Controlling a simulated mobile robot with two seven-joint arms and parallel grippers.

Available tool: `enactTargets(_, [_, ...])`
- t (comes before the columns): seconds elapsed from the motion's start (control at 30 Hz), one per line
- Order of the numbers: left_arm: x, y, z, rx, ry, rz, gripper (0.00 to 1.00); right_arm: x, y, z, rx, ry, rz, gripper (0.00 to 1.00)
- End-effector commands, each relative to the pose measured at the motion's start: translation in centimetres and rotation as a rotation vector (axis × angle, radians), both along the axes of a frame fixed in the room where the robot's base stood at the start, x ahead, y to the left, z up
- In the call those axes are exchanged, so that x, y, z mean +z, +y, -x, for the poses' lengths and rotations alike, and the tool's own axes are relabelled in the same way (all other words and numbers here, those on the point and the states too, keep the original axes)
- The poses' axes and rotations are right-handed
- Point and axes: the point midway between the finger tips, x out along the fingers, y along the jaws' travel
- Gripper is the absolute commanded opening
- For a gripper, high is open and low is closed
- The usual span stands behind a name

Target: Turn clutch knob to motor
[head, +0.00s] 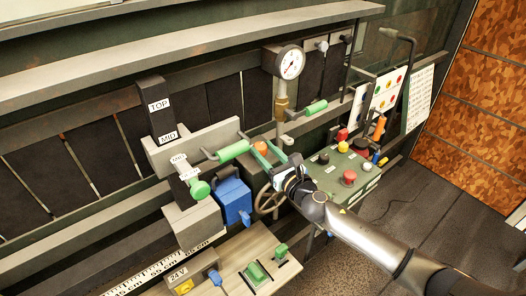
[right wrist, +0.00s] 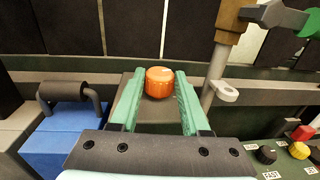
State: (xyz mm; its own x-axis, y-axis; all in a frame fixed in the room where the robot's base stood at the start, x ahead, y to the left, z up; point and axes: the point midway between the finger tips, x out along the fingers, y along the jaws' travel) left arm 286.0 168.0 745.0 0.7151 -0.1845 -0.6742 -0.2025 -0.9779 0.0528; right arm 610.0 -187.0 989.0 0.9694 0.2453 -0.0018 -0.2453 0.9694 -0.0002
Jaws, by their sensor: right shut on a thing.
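An orange round knob (head: 261,146) sits on a dark box near the middle of the head view. In the right wrist view the orange knob (right wrist: 159,82) stands between the two green fingers, with a small pale mark on its top. My right gripper (head: 264,151) is shut on this knob, with one finger on each side, and its arm comes in from the lower right. I can read no clutch or motor label near the knob. My left gripper is in neither view.
A green-handled lever (head: 232,151) and a blue box (head: 234,200) are left of the knob. A pressure gauge (head: 290,63) on a brass pipe (head: 281,101) rises behind it. A handwheel (head: 268,201) is below. A green button panel (head: 344,172) is to the right.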

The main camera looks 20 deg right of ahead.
Motion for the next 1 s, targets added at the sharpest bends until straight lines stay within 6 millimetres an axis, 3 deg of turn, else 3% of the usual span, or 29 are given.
enactTargets(0.5, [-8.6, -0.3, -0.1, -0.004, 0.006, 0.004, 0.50, -0.9, -1.2, -0.7, 0.448, -0.004, 0.001, 0.00])
enactTargets(0.8, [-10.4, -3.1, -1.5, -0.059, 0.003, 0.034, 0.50, -0.6, -1.4, -0.9, 0.614, -0.003, 0.000, 0.00])
enactTargets(1.0, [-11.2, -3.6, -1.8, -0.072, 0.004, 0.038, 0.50, -0.3, -1.5, -1.0, 0.676, -0.001, -0.003, 0.00])
